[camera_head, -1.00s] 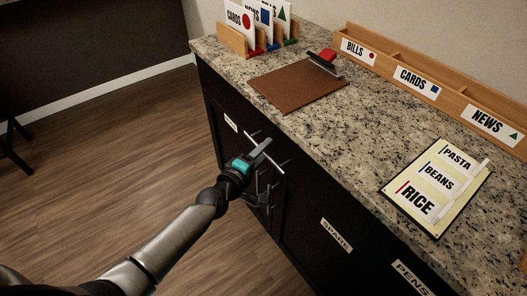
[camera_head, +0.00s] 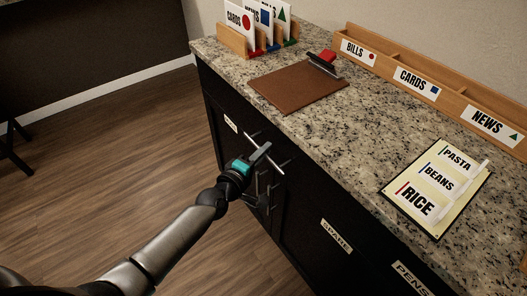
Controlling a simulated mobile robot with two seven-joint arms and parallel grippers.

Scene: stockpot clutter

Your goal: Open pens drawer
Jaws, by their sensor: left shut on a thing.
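The drawer labelled PENS (camera_head: 411,278) is at the bottom right, on the dark front below the granite counter; only its upper part shows and it looks shut. My left gripper (camera_head: 260,153) is shut on a light metal bar handle (camera_head: 276,168) farther left along the cabinet front. That handle is near a drawer label (camera_head: 231,124) too small to read, away from the PENS label. My left fingers hide the middle of the bar. My right gripper is not in view.
A drawer labelled SPARE (camera_head: 336,236) lies between. On the granite counter (camera_head: 350,130) are a brown clipboard (camera_head: 295,88), a PASTA, BEANS, RICE list (camera_head: 436,185), a card rack (camera_head: 234,41) and a wooden sorter (camera_head: 395,56).

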